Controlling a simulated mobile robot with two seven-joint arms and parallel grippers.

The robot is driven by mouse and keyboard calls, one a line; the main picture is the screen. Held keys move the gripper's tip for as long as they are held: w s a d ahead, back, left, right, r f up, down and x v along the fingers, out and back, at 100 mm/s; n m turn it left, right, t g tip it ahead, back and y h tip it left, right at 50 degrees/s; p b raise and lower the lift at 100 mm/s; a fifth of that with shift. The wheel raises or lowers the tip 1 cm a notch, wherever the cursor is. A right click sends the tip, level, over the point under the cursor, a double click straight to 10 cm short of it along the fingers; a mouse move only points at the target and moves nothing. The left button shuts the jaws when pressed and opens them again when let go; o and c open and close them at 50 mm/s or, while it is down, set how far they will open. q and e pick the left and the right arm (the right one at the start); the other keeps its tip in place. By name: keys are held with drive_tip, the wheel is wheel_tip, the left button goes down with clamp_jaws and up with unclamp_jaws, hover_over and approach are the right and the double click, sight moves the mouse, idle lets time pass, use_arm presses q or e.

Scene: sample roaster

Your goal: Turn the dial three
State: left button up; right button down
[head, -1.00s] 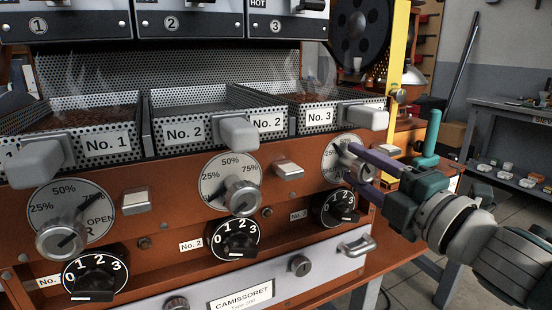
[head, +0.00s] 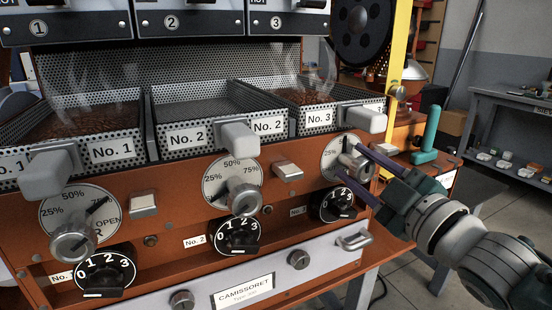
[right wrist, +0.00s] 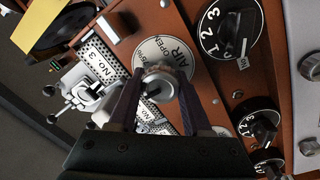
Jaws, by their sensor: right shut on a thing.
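The white air dial of unit No. 3 (head: 329,163) is on the orange front panel below the No. 3 tray. Its metal knob (head: 352,159) has my right gripper (head: 351,162) shut on it, one purple finger on each side. In the right wrist view the knob (right wrist: 163,86) sits between both fingers, and the dial face (right wrist: 160,48) shows the words AIR and OPEN. The fingers and knob cover part of the face, so I cannot read the setting. The black numbered No. 3 knob (head: 337,206) is just below. My left gripper is not in view.
Similar air dials No. 2 (head: 218,178) and No. 1 (head: 62,209) sit to the left, with black knobs below. Tray handles (head: 362,118) stick out above the dials. A teal upright handle (head: 430,130) stands right of my gripper. Floor is free at the right.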

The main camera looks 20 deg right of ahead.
drive_tip(key=shift+f, duration=0.2)
idle(0.3)
drive_tip(key=shift+c, duration=1.8)
unclamp_jaws()
drive_tip(key=shift+r, duration=0.15)
drive_tip(key=s, duration=1)
drive_tip(key=shift+d+f+p, duration=0.2)
drive_tip(key=shift+f+p, duration=0.1)
drive_tip(key=shift+p, duration=0.1)
